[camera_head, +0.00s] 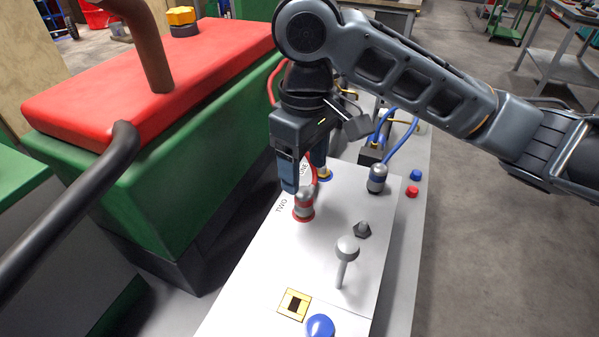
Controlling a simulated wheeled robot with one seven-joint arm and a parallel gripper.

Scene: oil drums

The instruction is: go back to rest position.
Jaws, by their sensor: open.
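My gripper (304,174) points down over the white panel (262,257), its two blue-grey fingers apart. A red-and-grey connector (303,204) stands upright on the panel just below and beside the nearer finger. From this angle I cannot tell whether the finger touches it. My arm reaches in from the right side of the picture, with the elbow bent at the top. The farther finger partly hides a blue-ringed socket (324,177) and a red cable behind it.
A grey connector with blue cables (377,178) stands to the right. A lever (346,250), a dark hex knob (362,230) and a blue button (320,326) are nearer. A green machine with a red top (150,90) stands left. Open floor (480,220) lies right.

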